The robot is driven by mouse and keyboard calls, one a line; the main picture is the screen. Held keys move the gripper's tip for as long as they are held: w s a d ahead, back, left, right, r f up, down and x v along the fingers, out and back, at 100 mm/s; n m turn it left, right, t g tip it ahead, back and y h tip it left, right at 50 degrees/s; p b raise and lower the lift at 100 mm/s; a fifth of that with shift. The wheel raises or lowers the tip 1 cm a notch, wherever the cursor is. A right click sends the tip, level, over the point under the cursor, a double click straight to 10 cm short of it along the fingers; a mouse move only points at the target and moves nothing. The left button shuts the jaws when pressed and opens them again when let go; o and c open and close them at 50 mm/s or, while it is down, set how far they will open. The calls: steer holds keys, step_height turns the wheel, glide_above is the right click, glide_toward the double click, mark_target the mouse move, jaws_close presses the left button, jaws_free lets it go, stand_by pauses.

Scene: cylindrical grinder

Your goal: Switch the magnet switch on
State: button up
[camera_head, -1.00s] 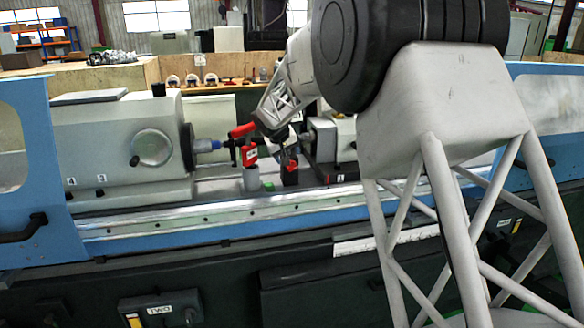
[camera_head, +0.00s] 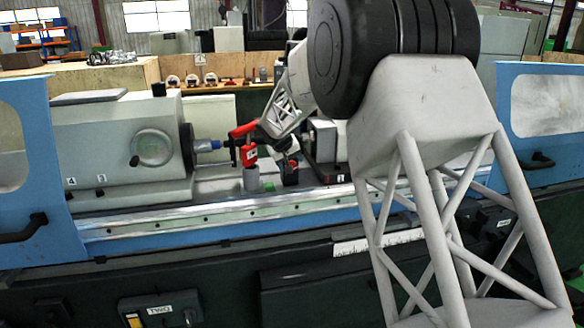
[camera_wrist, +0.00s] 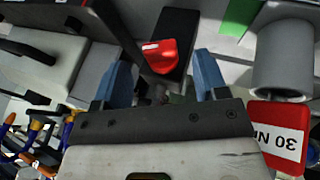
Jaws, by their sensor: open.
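The magnet switch appears to be the black block with a red knob (camera_wrist: 160,57), which shows in the wrist view just beyond my fingertips. Its red part lies between the two blue fingers as seen from the wrist. I cannot tell whether the fingers touch it. In the head view the black block (camera_head: 290,177) sits on the machine bed, its top partly hidden by my gripper. My gripper (camera_wrist: 162,64) is open and empty, with one finger to each side of the knob in the wrist view. The knob's on or off position is not readable.
A red part labelled 30 N (camera_wrist: 281,135) and a grey cylinder (camera_wrist: 283,62) are close on the right in the wrist view. In the head view a red-topped fixture (camera_head: 250,157) stands left of the block. The grey headstock (camera_head: 118,145) is farther left.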

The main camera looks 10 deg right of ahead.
steer(key=shift+x, duration=1.7)
